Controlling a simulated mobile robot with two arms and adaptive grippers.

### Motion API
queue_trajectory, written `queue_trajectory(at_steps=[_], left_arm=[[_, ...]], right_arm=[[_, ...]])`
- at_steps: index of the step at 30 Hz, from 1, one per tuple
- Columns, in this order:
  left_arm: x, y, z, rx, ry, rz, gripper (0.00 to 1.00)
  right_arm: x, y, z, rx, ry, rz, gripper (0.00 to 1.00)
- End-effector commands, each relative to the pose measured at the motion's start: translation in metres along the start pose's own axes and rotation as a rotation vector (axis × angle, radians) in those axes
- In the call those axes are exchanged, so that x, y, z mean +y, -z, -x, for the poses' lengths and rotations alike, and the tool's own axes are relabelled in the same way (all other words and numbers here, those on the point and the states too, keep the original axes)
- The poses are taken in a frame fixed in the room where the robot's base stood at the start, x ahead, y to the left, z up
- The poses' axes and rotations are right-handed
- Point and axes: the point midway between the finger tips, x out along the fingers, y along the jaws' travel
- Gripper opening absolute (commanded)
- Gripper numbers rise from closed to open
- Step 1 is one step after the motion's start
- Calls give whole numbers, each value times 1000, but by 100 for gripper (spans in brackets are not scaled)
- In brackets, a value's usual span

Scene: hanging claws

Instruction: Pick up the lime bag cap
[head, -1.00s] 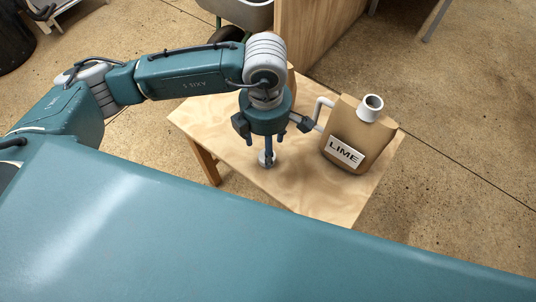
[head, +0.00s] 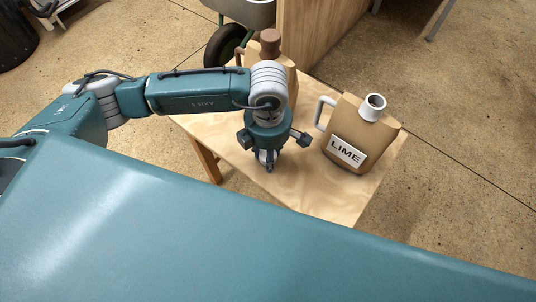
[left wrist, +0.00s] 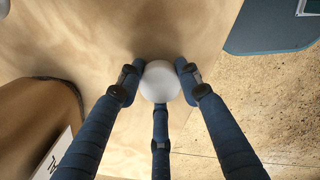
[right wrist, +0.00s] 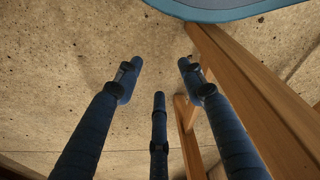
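The lime bag (head: 350,135) is a tan jug with a "LIME" label, a white handle and an open white spout. It stands upright on the right of the wooden table. The lime bag cap (left wrist: 160,80) is round and white. In the left wrist view it lies between the three fingertips of my left gripper (left wrist: 160,75), against the table top; contact is unclear.
The wooden table (head: 320,200) has bare room at its front. A second tan bag with a brown cap (head: 270,42) stands at the back, partly behind my left arm. A wooden panel (head: 325,35) and a wheelbarrow (head: 235,30) are beyond the table.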

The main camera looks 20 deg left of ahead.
Motion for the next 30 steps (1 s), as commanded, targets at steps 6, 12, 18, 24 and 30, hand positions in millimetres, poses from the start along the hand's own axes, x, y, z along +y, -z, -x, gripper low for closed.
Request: queue_trajectory(at_steps=[6,12,18,24,30], left_arm=[[0,0,0,0,0,0,23],[1,-1,11,-2,-2,-1,23],[1,-1,50,-3,-4,-1,23],[1,0,85,-1,-2,-1,23],[0,0,100,0,-1,0,23]], right_arm=[[0,-5,-2,-10,0,0,40],[0,-7,-2,-11,0,1,40],[-1,-16,-10,-14,2,4,40],[-2,-23,-17,-18,2,6,40],[-1,-27,-20,-22,1,7,40]])
